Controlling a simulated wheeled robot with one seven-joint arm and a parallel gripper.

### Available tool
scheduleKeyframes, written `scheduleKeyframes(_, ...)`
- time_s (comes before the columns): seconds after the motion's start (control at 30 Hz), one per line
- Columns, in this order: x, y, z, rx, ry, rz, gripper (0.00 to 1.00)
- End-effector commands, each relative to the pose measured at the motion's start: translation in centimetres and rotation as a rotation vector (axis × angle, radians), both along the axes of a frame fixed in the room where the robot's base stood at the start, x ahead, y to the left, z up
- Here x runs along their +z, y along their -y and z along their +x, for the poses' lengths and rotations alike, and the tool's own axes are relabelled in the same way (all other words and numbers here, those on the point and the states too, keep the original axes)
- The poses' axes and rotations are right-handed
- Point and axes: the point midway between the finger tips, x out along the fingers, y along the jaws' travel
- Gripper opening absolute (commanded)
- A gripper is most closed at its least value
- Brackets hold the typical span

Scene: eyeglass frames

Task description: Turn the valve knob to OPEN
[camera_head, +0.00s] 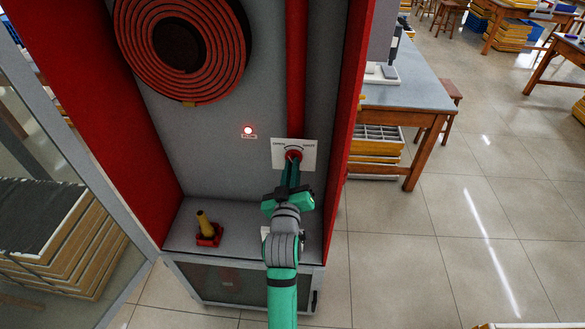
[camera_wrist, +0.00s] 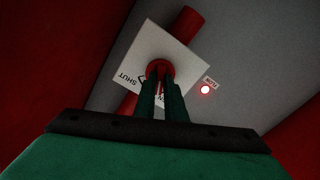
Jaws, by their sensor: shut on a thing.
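The red valve knob (camera_head: 293,154) sits on a white label plate (camera_head: 308,147) on the back wall of the red cabinet, in front of a vertical red pipe (camera_head: 296,70). My gripper (camera_head: 291,166) reaches up to the knob and is shut on it. In the wrist view the two green fingers hold the red knob (camera_wrist: 159,69) from both sides. The plate (camera_wrist: 180,48) there reads SHUT, and the other word is partly hidden by the fingers. A red indicator lamp (camera_head: 248,130) glows left of the plate, and it also shows in the wrist view (camera_wrist: 205,90).
A coiled red hose (camera_head: 230,45) hangs at the upper left of the cabinet. A yellow nozzle on a red base (camera_head: 207,230) stands on the cabinet's ledge. The red side walls (camera_head: 118,90) close in the space. A table (camera_head: 415,90) stands outside on the right.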

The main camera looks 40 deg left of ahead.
Motion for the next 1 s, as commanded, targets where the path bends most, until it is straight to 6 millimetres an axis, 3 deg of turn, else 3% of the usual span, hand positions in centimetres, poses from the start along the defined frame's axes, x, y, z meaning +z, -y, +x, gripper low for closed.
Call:
scheduleKeyframes(0.43, -0.45, 0.08, 0.06, -0.002, 0.139, -0.246, 0.00)
scheduleKeyframes(1.0, -0.51, 0.18, 0.12, -0.004, 0.174, -0.305, 0.00)
